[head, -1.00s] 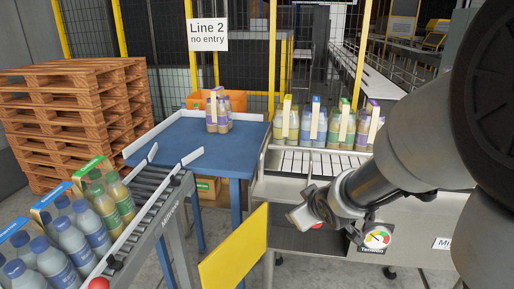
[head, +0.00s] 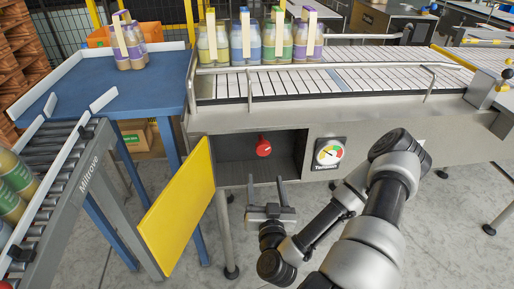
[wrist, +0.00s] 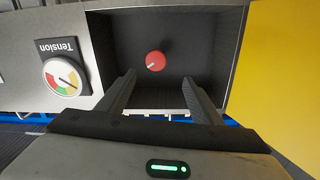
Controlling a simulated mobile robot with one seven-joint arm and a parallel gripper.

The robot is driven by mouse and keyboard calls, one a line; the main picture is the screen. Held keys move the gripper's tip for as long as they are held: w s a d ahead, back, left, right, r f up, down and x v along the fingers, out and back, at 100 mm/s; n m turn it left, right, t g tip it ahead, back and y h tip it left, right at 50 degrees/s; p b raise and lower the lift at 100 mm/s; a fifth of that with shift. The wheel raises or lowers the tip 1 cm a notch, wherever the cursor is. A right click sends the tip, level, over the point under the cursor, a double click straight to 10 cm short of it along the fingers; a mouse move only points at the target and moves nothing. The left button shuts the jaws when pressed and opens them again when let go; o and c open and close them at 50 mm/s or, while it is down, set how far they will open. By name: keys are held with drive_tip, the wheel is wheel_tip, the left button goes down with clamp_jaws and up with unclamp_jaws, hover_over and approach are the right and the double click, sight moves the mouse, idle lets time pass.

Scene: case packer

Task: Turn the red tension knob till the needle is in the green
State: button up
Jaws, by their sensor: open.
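The red tension knob (head: 264,147) sits inside a dark recess in the machine's front. It also shows in the wrist view (wrist: 155,61), ahead of my fingertips, with a white pointer mark on it. I cannot tell surely which band the needle is on. My gripper (head: 267,190) is open and empty, below and in front of the recess, apart from the knob. Its fingers (wrist: 159,88) point towards the recess.
A yellow door (head: 176,208) stands open at the recess's left. The conveyor (head: 340,82) with bottle packs runs above the recess. A blue table (head: 95,82) and roller conveyor (head: 58,170) stand at left. The floor in front is clear.

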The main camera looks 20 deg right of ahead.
drive_tip(key=b, duration=1.3)
approach(263, 151)
drive_tip(key=x, duration=0.4)
drive_tip(key=shift+h, duration=0.3)
drive_tip(key=x, duration=0.8)
drive_tip(key=shift+w+f, duration=0.15)
drive_tip(key=shift+w, duration=0.05)
drive_tip(key=c, duration=1.1)
drive_tip(key=shift+o, duration=0.2)
drive_tip(key=shift+m, duration=0.3)
